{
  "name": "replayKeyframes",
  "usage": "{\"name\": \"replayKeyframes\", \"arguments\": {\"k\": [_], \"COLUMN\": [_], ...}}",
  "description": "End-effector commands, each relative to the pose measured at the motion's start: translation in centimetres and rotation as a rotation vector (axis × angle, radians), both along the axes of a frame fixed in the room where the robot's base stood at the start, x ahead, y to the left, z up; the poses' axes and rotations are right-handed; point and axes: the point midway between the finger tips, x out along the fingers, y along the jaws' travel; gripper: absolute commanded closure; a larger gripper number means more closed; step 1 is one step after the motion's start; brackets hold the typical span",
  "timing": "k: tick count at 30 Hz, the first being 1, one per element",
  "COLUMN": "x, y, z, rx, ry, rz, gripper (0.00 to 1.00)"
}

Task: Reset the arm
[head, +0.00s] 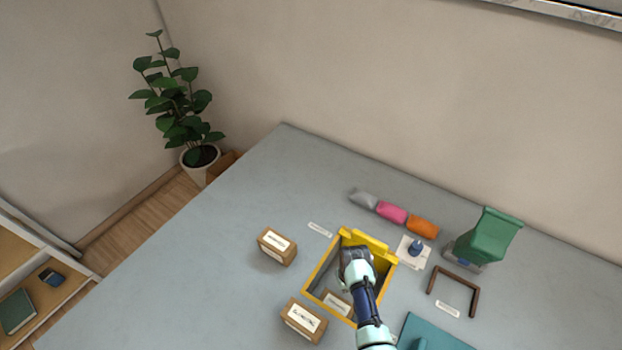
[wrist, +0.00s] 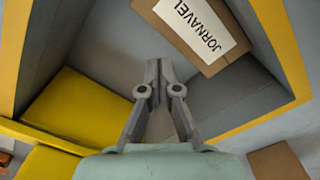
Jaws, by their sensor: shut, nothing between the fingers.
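My gripper (wrist: 157,72) is shut and empty in the wrist view. It points down over the yellow-rimmed box (head: 311,275), whose grey inside shows below the fingers. A brown block with a white label reading "JORNAVEL" (wrist: 198,38) lies inside the box, beyond the fingertips and apart from them as far as I can tell. In the head view my arm comes up from the bottom edge and hides part of the box. The fingertips are hidden there.
Two labelled brown blocks stand left of the box, one farther back (head: 277,247) and one nearer (head: 304,321). Grey, pink (head: 391,213) and orange pieces lie behind it. A green container (head: 487,236), a brown frame (head: 453,291) and a teal mat (head: 437,334) are to the right. The table's left side is clear.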

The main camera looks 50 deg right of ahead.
Motion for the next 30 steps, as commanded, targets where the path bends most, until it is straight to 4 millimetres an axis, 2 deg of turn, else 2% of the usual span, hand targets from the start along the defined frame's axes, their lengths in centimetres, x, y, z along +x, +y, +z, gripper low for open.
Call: {"name": "replayKeyframes", "arguments": {"k": [8,11,14,15,17,18,20,21,25,30], "x": [0.2,2.5,7.2,9.2,11.8,13.2,14.7,15.3,15.5,12.8], "y": [0.1,0.8,3.3,4.9,7.8,9.9,13.2,15.4,22.5,29.7], "z": [0.2,2.2,6.9,9.4,13.4,16.1,20.1,22.8,31.0,39.7], "rx": [-0.004,-0.044,-0.128,-0.165,-0.216,-0.245,-0.282,-0.303,-0.346,-0.361], "ry": [-0.003,-0.048,-0.155,-0.211,-0.302,-0.363,-0.457,-0.519,-0.714,-0.934], "rz": [0.003,0.04,0.122,0.163,0.221,0.26,0.314,0.347,0.444,0.535], "gripper": [1.0,1.0,1.0,1.0,1.0,1.0,1.0,1.0,1.0,1.0]}}
